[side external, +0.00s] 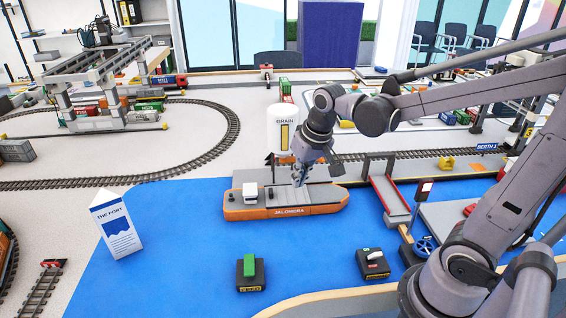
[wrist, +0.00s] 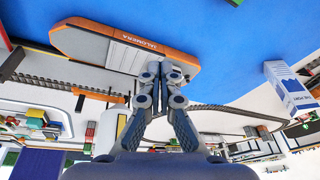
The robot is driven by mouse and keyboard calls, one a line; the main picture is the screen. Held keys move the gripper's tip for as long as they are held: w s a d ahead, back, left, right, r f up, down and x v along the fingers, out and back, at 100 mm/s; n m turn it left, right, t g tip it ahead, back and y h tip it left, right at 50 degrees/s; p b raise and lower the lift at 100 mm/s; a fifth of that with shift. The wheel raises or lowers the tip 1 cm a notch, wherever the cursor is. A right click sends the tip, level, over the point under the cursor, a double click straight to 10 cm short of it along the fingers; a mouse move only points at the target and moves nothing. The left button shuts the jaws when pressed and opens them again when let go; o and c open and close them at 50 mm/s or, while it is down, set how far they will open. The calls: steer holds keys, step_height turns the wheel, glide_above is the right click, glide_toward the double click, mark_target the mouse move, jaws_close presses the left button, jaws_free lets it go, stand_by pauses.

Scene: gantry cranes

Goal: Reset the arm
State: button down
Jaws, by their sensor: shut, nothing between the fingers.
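My arm reaches in from the right in the side external view. My gripper (side external: 299,181) points down over the deck of an orange and grey toy ship (side external: 300,211) marked "JALOMERA". In the wrist view my gripper (wrist: 164,68) has its fingertips together with nothing between them. The ship (wrist: 110,48) lies just beyond the fingertips there. I cannot tell whether the fingertips touch the deck. A white block stands on the ship's left part in the side external view.
A white "GRAIN" silo (side external: 284,128) stands right behind the ship. A red ramp (side external: 389,196) is to its right. A white "THE PORT" sign (side external: 115,226) and the green-topped "FEED" block (side external: 250,272) stand on the blue surface (side external: 180,240). A gantry crane (side external: 100,75) is at the back left.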

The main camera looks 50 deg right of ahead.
steer(key=s+a+r+n+t, duration=0.2)
steer(key=s+a+n+t, duration=0.1)
steer(key=s, duration=0.4)
steer(key=shift+a+n+t, duration=0.35)
steer(key=shift+n+t, duration=0.05)
steer(key=shift+n, duration=0.1)
steer(key=shift+s, duration=0.1)
